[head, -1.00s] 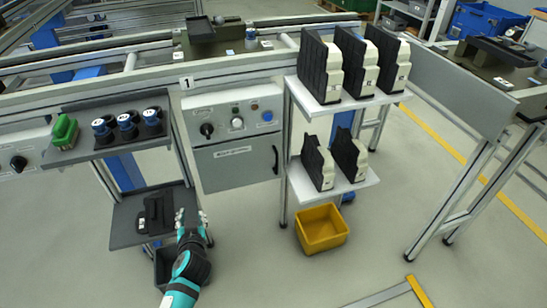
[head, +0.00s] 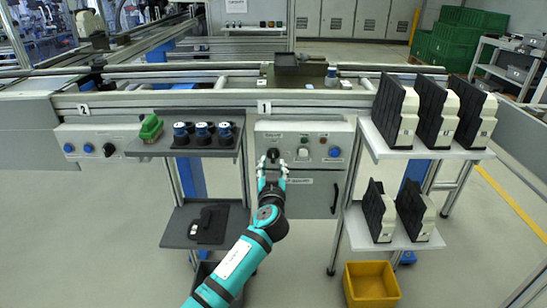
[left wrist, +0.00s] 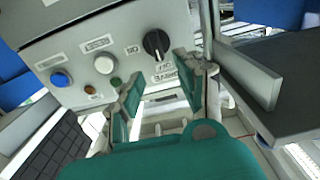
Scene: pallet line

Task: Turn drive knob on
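The black drive knob (head: 273,154) is at the left of the grey control panel (head: 319,139) under the "1" sign. In the left wrist view the knob (left wrist: 156,43) shows close up and upside down, with ON and OFF lettering beside it and a light mark on its face. My left gripper (head: 273,166) is just in front of and below the knob. In the left wrist view the left gripper (left wrist: 160,88) has its two fingers apart with nothing between them. The knob is beyond the fingertips, apparently not touched. My right gripper is out of view.
A white button (head: 303,152) and a blue button (head: 335,152) are right of the knob. A shelf (head: 187,148) with blue-topped parts and a green piece is close on the left. A rack (head: 428,152) of black-and-white units stands right, above a yellow bin (head: 371,287).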

